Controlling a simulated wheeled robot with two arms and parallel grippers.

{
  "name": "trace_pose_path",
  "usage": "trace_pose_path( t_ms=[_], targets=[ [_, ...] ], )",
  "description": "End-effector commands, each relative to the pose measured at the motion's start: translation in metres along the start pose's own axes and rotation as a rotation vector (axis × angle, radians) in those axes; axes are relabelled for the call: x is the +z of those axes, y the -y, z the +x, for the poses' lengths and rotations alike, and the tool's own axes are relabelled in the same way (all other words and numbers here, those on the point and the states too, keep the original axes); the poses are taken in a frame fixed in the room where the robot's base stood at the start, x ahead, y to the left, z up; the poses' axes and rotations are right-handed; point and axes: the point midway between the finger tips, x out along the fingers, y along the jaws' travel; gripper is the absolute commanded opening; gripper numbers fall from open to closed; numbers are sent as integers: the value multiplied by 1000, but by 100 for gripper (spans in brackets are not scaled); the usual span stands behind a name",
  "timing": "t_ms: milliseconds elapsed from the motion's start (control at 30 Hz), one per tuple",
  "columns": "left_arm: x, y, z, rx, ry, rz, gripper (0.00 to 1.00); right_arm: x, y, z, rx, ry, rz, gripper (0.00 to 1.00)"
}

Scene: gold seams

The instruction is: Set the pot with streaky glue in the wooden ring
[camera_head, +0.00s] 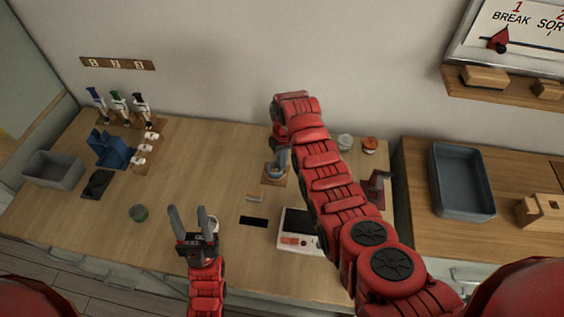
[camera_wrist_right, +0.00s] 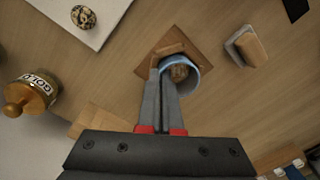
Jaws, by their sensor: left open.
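A blue pot (camera_wrist_right: 190,78) with brown, uneven contents stands at a square wooden holder (camera_wrist_right: 143,70), which looks like the wooden ring. The pot also shows in the head view (camera_head: 276,170), partly hidden by my right gripper (camera_head: 282,153). In the right wrist view, my right gripper (camera_wrist_right: 163,78) has its fingers close together on the pot's near-left wall. Whether the pot is fully seated is hard to see. My left gripper (camera_head: 203,212) is open and empty near the table's front.
A gold-labelled jar (camera_wrist_right: 34,92) and a sponge-like block on a white dish (camera_wrist_right: 247,47) lie near the holder. A white device (camera_head: 298,230) and black strip (camera_head: 254,221) lie in front. A blue rack (camera_head: 108,150) and grey bin (camera_head: 52,170) stand left. The left-middle table is clear.

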Motion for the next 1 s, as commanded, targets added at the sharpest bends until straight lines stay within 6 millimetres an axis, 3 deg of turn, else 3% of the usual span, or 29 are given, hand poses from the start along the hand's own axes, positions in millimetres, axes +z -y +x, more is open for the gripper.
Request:
trace_pose_path(
  t_ms=[333,533,1000],
  targets=[
    [0,0,0,0,0,0,50,0,0,0,0,-1,0,0],
    [0,0,0,0,0,0,50,0,0,0,0,-1,0,37],
    [0,0,0,0,0,0,50,0,0,0,0,-1,0,37]
  ],
)
